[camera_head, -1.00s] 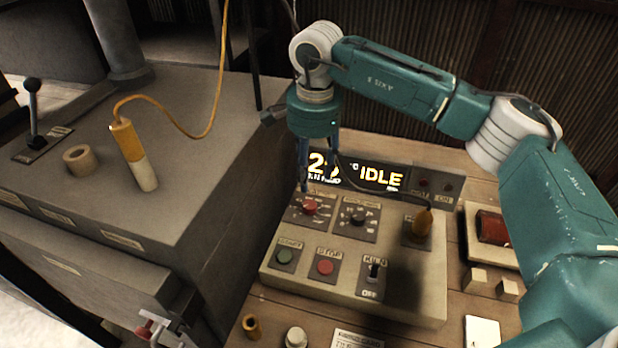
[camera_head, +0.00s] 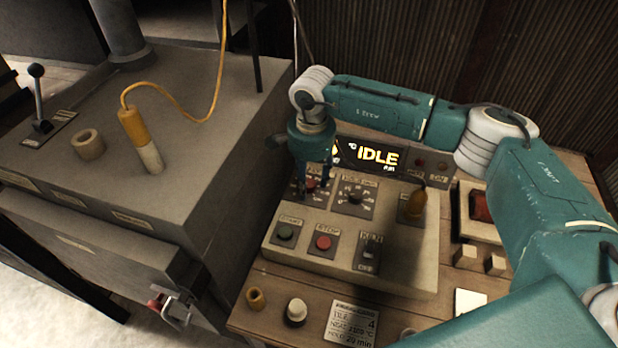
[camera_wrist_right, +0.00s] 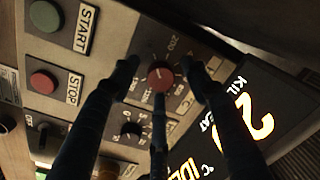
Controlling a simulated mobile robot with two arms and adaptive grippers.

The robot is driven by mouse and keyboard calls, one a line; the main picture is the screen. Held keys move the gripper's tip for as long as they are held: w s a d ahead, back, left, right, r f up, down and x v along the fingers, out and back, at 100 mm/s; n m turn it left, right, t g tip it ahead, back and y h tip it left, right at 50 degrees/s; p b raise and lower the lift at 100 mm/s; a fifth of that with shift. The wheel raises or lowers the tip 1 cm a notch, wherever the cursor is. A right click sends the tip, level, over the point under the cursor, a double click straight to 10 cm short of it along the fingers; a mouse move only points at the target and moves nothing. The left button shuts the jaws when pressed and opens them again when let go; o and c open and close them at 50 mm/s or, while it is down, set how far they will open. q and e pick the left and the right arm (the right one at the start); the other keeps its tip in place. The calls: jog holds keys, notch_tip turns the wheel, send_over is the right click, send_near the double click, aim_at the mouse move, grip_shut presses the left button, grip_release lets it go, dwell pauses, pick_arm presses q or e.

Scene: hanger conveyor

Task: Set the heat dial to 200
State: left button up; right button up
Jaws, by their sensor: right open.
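The heat dial is a red round knob (camera_wrist_right: 161,75) on a dark scale plate; a "200" mark shows near it in the wrist view. In the head view the dial (camera_head: 311,185) sits at the upper left of the control panel (camera_head: 405,278), partly hidden by my right gripper (camera_head: 314,181). The right gripper is open, its fingers pointing down at the dial. In the wrist view the fingertips stand on different sides of the knob; I cannot tell whether they touch it. The display (camera_head: 370,157) reads IDLE. My left gripper is not in view.
A second, black dial (camera_head: 353,196) sits right beside the heat dial. A green button (camera_head: 285,232), a red button (camera_head: 323,242), a kiln switch (camera_head: 369,251) and an orange handle (camera_head: 416,203) share the panel. A grey machine (camera_head: 220,150) stands left.

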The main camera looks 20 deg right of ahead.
jog(key=shift+c, duration=1)
jog(key=c, duration=1)
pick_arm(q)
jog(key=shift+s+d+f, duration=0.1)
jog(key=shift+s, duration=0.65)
pick_arm(e)
jog(key=shift+o, duration=0.2)
jog(key=m+b, duration=0.3)
jog(key=shift+f+b, duration=0.2)
jog(key=shift+b, duration=0.1)
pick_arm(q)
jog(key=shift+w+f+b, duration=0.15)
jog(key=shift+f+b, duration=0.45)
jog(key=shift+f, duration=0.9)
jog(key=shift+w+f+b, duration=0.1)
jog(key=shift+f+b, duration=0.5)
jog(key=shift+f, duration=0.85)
pick_arm(e)
jog(key=shift+a+r+m, duration=0.1)
jog(key=shift+r+m, duration=0.1)
jog(key=shift+m, duration=1.9)
jog(key=shift+w, duration=0.1)
jog(key=shift+r, duration=0.1)
